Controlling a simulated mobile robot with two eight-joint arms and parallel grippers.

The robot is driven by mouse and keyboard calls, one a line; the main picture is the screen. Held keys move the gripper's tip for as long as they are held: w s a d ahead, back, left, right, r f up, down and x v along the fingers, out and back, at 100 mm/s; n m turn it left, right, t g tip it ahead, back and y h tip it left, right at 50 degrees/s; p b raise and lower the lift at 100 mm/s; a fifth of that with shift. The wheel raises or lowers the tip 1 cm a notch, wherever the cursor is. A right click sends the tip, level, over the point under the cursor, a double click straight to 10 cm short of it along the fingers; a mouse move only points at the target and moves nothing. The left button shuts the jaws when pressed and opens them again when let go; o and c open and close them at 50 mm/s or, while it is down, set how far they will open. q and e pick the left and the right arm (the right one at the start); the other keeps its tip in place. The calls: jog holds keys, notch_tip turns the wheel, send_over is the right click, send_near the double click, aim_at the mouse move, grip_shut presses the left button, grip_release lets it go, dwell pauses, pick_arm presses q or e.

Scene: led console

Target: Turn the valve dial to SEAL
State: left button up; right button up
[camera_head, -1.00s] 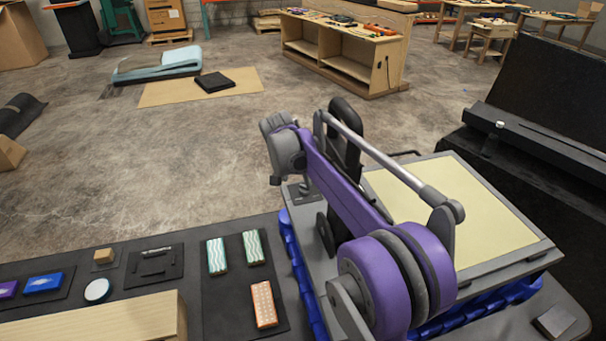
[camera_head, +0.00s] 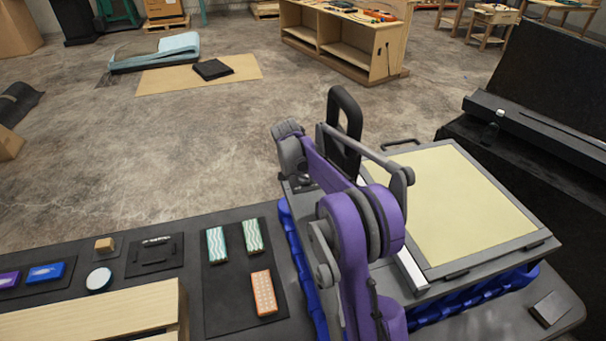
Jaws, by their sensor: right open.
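The purple and grey arm in the middle is my right arm. Its grey gripper (camera_head: 290,150) is at the far end, over the far left corner of the grey console (camera_head: 440,285). The gripper is open, with nothing seen in it; its fingertips are hard to make out. A small dark fitting (camera_head: 304,182) on that corner shows partly below the gripper. I cannot tell whether it is the valve dial, and no SEAL mark is readable. My arm hides much of the console's left side. My left gripper is not in view.
A tall black loop handle (camera_head: 344,125) stands close behind my arm. A pale yellow panel (camera_head: 450,200) covers the console top. Left are patterned blocks (camera_head: 264,293), a white disc (camera_head: 98,279) and a wooden board (camera_head: 90,322). A black bench (camera_head: 545,130) stands right.

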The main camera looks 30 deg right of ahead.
jog(key=shift+d+f, duration=0.1)
jog(key=shift+f, duration=0.15)
grip_shut()
